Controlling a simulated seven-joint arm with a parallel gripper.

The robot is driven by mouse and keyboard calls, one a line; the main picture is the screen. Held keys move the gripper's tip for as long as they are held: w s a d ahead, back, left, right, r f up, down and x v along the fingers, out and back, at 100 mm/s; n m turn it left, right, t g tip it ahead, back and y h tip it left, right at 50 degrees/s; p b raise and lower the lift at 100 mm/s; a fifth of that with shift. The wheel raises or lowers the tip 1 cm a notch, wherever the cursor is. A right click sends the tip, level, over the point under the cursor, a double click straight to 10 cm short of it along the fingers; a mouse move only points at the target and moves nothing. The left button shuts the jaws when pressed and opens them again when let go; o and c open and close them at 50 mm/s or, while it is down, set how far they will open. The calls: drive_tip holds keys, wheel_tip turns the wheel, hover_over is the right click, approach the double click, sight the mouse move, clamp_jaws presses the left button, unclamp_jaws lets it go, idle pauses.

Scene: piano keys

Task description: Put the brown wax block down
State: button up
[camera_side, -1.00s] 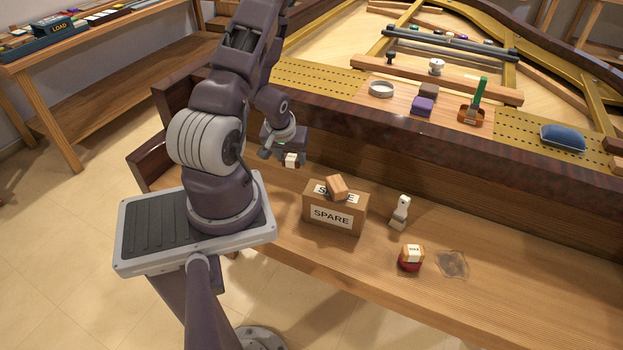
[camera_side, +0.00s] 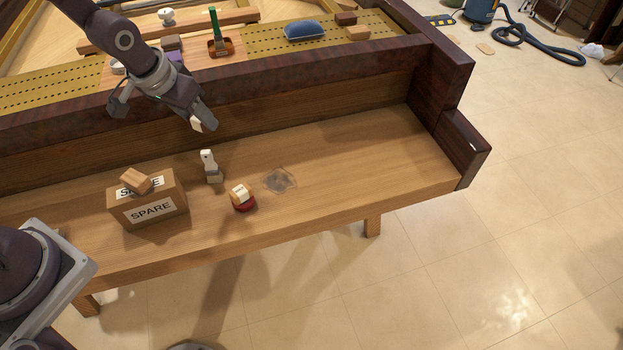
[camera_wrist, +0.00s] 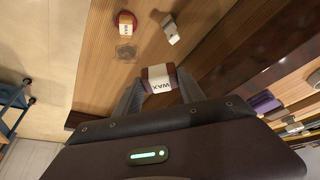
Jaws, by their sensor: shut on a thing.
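The brown wax block (camera_wrist: 158,78) has a white band lettered WAX. It sits between the two fingertips of my gripper (camera_wrist: 160,84) in the wrist view. In the side view my gripper (camera_side: 199,117) is shut on it above the wooden shelf (camera_side: 345,155), near the back wall. Only the block's pale label face shows clearly there. The block is apart from the shelf and other things. A translucent patch (camera_side: 279,181) lies flat on the shelf, in front and to the right of my gripper.
A SPARE box (camera_side: 162,215) bears a tan block (camera_side: 136,180). A white-headed piece (camera_side: 209,167) stands beside it. A labelled tan block (camera_side: 241,193) rests on a red round thing (camera_side: 245,206). The shelf's right part is clear, ending at a dark side wall (camera_side: 464,150).

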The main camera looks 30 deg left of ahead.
drive_tip(key=w+d+f+m, duration=0.2)
drive_tip(key=w+d+f, duration=0.4)
drive_tip(key=w+d, duration=0.4)
drive_tip(key=m+h, duration=0.2)
hover_over(335, 179)
drive_tip(key=s+a, duration=0.2)
wheel_tip(335, 179, down, 6)
drive_tip(key=shift+m, duration=0.3)
drive_tip(key=f, duration=0.3)
drive_tip(key=d+f, duration=0.1)
drive_tip(key=f, duration=0.6)
drive_tip(key=shift+w+d+f, duration=0.2)
drive_tip(key=shift+w+d, duration=0.05)
drive_tip(key=shift+w, duration=0.05)
drive_tip(key=shift+f, duration=0.1)
drive_tip(key=o, duration=1.3)
drive_tip(key=shift+o, duration=0.2)
